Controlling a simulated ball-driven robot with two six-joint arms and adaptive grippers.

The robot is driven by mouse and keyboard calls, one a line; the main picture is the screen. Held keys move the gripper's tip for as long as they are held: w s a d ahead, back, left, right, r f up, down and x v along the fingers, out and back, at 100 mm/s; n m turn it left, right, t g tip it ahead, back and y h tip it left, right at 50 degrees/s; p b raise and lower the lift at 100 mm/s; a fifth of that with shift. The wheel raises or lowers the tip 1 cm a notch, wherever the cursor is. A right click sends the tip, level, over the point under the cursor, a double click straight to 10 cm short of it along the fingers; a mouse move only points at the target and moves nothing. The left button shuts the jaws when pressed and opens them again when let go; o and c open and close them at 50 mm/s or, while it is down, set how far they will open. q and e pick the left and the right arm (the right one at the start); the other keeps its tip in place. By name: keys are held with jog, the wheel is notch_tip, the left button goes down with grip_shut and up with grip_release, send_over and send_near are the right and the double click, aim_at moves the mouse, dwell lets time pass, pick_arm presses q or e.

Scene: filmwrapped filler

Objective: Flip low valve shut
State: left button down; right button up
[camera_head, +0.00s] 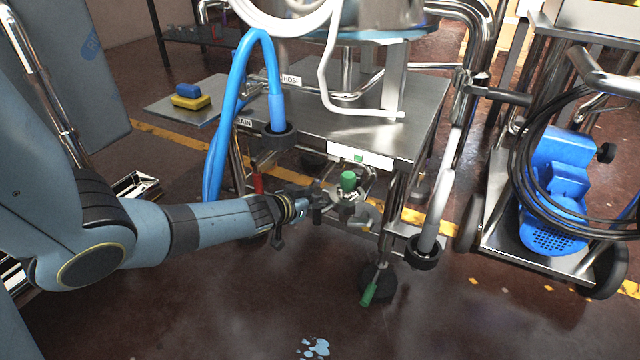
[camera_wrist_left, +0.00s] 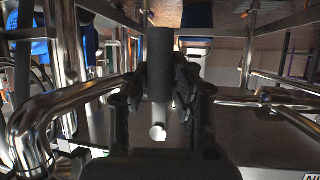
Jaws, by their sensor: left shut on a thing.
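A green-capped valve (camera_head: 348,181) sits at the front of the steel frame in the head view, with metal fittings below it. A red handle (camera_head: 258,183) shows at the left under the tabletop. My left gripper (camera_head: 318,205) reaches in from the left, just left of and below the green cap. In the left wrist view, the left gripper (camera_wrist_left: 162,92) is shut on a grey rod-like part (camera_wrist_left: 158,48); which fitting it belongs to is unclear. My right gripper is out of view.
A steel table (camera_head: 425,110) stands over the valves, with a blue hose (camera_head: 238,85) hanging at its left. A pale pipe with a black collar (camera_head: 436,210) stands to the right. A cart with a blue motor (camera_head: 560,180) is farther right. The front floor is open.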

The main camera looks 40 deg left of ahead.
pick_arm(q)
jog(key=shift+s+a+f, duration=0.15)
jog(key=c, duration=1.3)
grip_release()
jog(key=shift+o, duration=1)
jog(key=v, duration=0.7)
jog(key=shift+s+r, duration=0.15)
jog(key=shift+r, duration=0.1)
